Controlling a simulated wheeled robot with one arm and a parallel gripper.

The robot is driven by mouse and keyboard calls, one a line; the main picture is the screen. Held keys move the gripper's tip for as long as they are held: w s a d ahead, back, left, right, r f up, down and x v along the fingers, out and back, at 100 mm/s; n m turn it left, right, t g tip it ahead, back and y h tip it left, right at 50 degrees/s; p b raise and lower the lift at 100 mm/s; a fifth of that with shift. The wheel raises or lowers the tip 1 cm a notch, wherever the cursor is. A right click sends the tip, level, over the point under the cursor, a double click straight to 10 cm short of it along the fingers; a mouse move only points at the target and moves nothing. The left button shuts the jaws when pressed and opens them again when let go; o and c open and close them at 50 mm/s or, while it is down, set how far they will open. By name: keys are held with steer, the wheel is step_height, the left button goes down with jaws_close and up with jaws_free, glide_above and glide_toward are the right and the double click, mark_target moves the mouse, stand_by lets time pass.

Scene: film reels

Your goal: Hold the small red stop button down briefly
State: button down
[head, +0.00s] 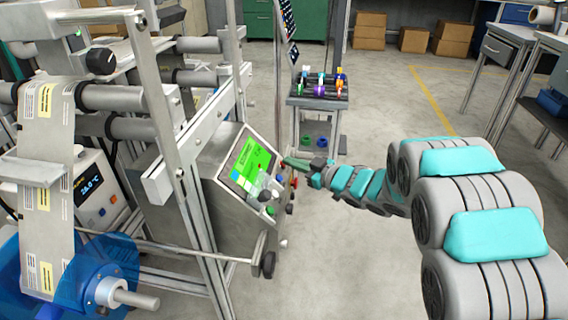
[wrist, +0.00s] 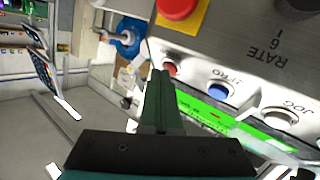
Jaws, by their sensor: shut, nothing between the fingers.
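The small red button (wrist: 169,69) is on the grey control panel (wrist: 200,50) in the wrist view. My gripper (wrist: 160,74) is shut and empty, its dark green fingers side by side. The fingertips lie at the left edge of the small red button and cover part of it. I cannot tell whether they touch it or whether it is pressed in. In the head view my gripper (head: 288,161) is beside the control box with the lit green screen (head: 248,164). The small red button is not clear there.
A larger red button on a yellow plate (wrist: 199,14), a blue button (wrist: 220,91), a white button (wrist: 280,117) and a black knob (wrist: 297,8) share the panel. The film machine frame (head: 170,130) stands left. A small cart (head: 318,95) stands behind; open floor lies right.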

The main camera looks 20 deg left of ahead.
stand_by(0.8)
steer(key=shift+w+d+r+p, duration=0.1)
steer(key=shift+d+r+p, duration=0.5)
steer(key=shift+p, duration=0.2)
steer(key=shift+r, duration=0.1)
steer(key=shift+w+d+r+p, duration=0.25)
steer(key=shift+d+r+p, duration=0.65)
steer(key=shift+p, duration=0.1)
steer(key=shift+w+d+r+p, duration=0.2)
steer(key=shift+d+r+p, duration=0.6)
steer(key=shift+p, duration=0.2)
